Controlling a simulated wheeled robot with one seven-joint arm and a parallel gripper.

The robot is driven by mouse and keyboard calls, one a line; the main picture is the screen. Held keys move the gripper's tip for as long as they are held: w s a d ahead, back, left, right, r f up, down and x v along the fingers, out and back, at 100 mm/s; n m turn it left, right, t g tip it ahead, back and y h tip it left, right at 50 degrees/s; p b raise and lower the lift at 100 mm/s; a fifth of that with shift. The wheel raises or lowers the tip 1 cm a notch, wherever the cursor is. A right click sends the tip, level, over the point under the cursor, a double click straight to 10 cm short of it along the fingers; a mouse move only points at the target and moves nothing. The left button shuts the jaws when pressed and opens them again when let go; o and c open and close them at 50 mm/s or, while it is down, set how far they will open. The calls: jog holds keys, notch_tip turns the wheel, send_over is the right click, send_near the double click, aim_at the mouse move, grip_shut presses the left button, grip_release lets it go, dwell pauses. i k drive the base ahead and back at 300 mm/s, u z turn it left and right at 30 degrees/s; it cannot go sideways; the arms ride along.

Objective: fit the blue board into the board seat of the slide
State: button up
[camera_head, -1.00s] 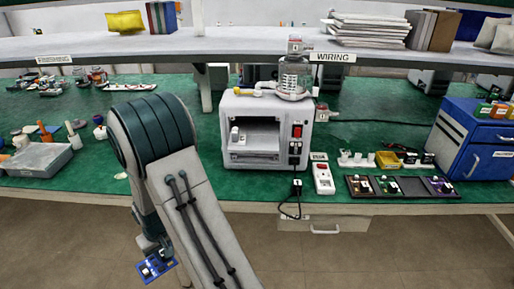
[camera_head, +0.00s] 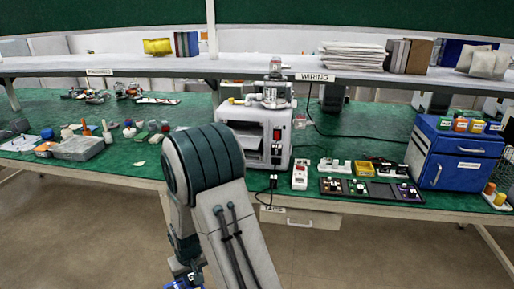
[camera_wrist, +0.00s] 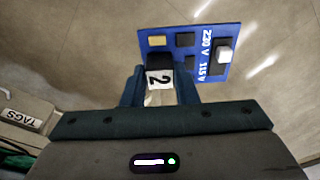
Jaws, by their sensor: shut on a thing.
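My gripper (camera_wrist: 160,88) is shut on the blue board (camera_wrist: 212,60), gripping a dark part of it with a white tag marked 2. The board carries a white-topped switch, small black and yellow parts, and the marks 230 V and 115 V. It hangs over the bare floor, in front of the bench. In the head view the board (camera_head: 184,283) is low and partly cut off by the bottom edge. The white pump housing (camera_head: 233,113) stands on the bench with an open front bay. My arm hides part of the bay, and I cannot make out the slide's board seat.
A black tray (camera_head: 384,197) with several boards lies right of the housing. A white switch box (camera_head: 300,178), a yellow bin (camera_head: 364,168) and a blue cabinet (camera_head: 432,160) stand nearby. A cable hangs over the bench edge, above a drawer (camera_head: 305,220). A shelf (camera_head: 130,66) spans above.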

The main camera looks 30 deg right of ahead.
aim_at(248, 142)
jog(key=z, duration=1.25)
jog(key=i, duration=0.5)
jog(key=z, duration=0.05)
